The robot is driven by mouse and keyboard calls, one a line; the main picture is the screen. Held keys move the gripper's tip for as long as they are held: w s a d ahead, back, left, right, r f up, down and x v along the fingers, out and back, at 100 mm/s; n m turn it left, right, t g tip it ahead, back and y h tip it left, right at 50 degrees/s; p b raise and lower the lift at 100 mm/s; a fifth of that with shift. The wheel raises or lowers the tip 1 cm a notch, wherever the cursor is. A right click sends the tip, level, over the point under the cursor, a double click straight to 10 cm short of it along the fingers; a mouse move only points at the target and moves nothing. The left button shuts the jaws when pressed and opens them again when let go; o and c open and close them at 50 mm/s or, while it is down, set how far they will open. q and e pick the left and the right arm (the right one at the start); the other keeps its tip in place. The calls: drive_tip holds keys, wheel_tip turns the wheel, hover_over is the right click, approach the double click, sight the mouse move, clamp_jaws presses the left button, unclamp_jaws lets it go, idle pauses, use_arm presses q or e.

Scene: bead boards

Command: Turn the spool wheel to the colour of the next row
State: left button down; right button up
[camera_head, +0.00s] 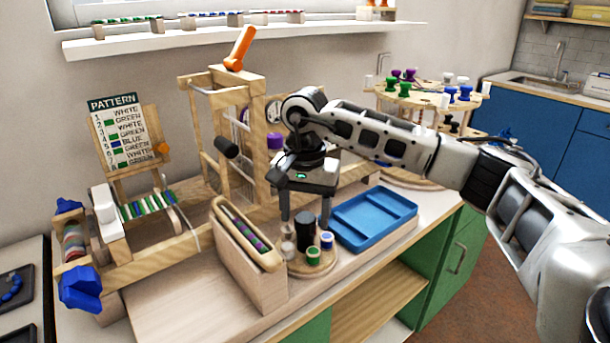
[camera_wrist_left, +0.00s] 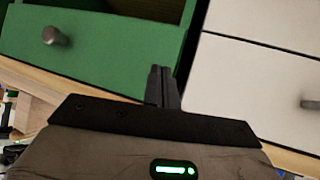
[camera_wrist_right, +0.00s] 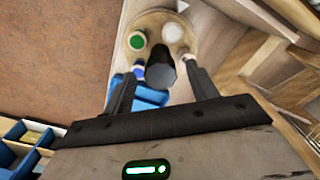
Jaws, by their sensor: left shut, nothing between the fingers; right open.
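The spool wheel (camera_head: 299,269) is a small round wooden disc on the bench, with a black upright knob (camera_head: 305,229) at its middle. It carries a green spool (camera_head: 313,257), a blue spool (camera_head: 327,241) and a white spool (camera_wrist_right: 172,32). My right gripper (camera_wrist_right: 160,82) is open and points down, its fingers on either side of the knob; I cannot tell if they touch it. The pattern card (camera_head: 123,135) lists white, green and blue rows, with an orange knob (camera_head: 162,148) at its right edge. My left gripper (camera_wrist_left: 163,88) is shut and empty, away from the bench top.
A blue tray (camera_head: 350,240) lies right of the wheel. A wooden holder (camera_head: 240,262) with a beaded shuttle stands close on the left. The loom frame (camera_head: 215,150) rises behind. A larger spool stand (camera_head: 425,99) is at the back right. Green drawers (camera_wrist_left: 95,45) face my left gripper.

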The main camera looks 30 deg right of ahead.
use_arm(q)
drive_tip(key=shift+s+a+r+p, duration=0.1)
drive_tip(key=shift+r+p, duration=0.1)
drive_tip(key=shift+p, duration=0.45)
use_arm(e)
wheel_tip(320, 180, up, 15)
use_arm(q)
drive_tip(key=shift+r, duration=0.1)
